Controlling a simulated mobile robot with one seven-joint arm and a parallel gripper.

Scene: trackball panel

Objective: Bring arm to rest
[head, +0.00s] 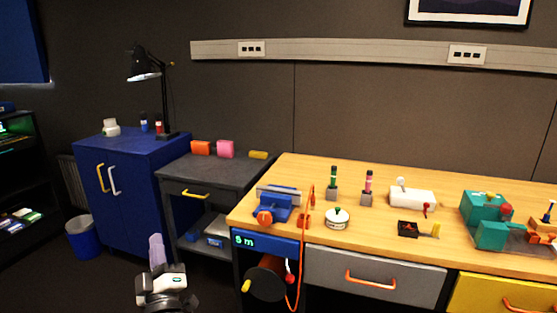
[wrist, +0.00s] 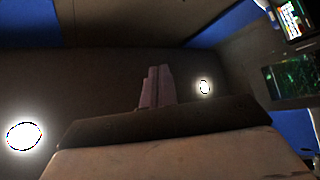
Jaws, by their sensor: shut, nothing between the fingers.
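My gripper (head: 157,246) is at the lower left of the head view, in front of the dark side table and the blue cabinet. It points upward and stands apart from the furniture. Its fingers are together and hold nothing. In the wrist view the closed fingers (wrist: 157,88) stand up past the dark edge of the gripper body, against a dark ceiling with round lights. The rest of my arm is mostly below the head view.
A wooden workbench (head: 300,170) with several small tools and devices fills the right. A red cable (head: 297,270) hangs at its left front. A blue cabinet (head: 125,215) with a lamp (head: 146,68), a dark side table (head: 195,172) and a blue bin (head: 84,240) stand left. Floor between is free.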

